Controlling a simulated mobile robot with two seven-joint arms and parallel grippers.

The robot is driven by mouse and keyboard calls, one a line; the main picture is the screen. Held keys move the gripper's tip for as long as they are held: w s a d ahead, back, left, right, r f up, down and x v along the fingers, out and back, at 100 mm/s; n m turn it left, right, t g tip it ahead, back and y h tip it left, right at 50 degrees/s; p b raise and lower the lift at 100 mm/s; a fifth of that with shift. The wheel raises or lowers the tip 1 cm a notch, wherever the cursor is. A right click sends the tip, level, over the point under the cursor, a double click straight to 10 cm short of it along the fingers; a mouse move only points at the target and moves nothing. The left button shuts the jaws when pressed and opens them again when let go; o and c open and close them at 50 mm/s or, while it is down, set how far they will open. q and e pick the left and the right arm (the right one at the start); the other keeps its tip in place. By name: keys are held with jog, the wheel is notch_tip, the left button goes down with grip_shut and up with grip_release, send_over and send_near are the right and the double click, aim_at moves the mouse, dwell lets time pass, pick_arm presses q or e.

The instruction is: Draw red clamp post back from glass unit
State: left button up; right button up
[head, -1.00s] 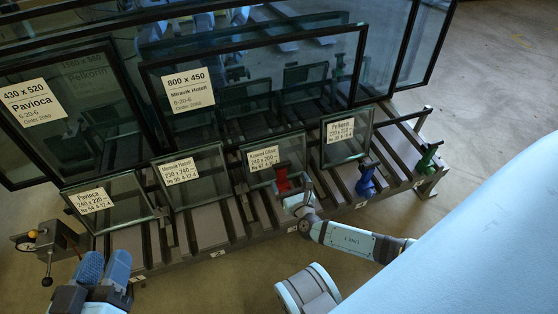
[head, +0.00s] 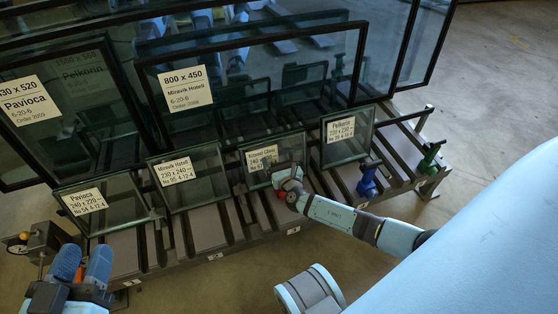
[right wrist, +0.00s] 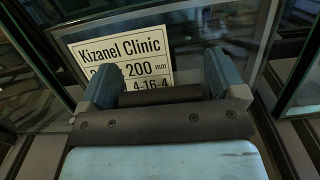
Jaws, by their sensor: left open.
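The red clamp post (head: 281,193) stands at the front of the rack, before the small Kizanel Clinic glass unit (head: 255,177). It is mostly hidden behind my right gripper (head: 287,177), so I cannot tell whether it touches the glass. In the right wrist view, the right gripper's fingers (right wrist: 162,85) stand apart. The Kizanel Clinic label (right wrist: 125,55) shows behind and between them, and no red post is visible there. My left gripper (head: 84,262) is open at the lower left, away from the red post.
A blue clamp post (head: 367,181) and a green one (head: 430,157) stand to the right on the rack. Other small glass units stand in the front row, with large panes behind. A small control box (head: 35,240) stands at the far left, near my left gripper.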

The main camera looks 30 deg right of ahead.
jog(key=c, duration=0.5)
pick_arm(q)
jog(key=n+p, duration=0.1)
jog(key=s+d+p, duration=0.1)
jog(key=shift+f+n+g+p, duration=0.25)
jog(key=shift+n+g+p, duration=0.1)
jog(key=shift+n+g, duration=0.05)
pick_arm(e)
jog(key=v, duration=1.1)
jog(key=shift+f, duration=0.15)
jog(key=shift+c, duration=0.2)
pick_arm(q)
jog(key=shift+r, duration=0.1)
pick_arm(e)
jog(key=o, duration=1)
pick_arm(q)
jog(key=shift+s+a+r, duration=0.1)
jog(key=shift+s+r, duration=0.05)
jog(key=shift+r, duration=0.05)
pick_arm(e)
jog(key=shift+d, duration=0.1)
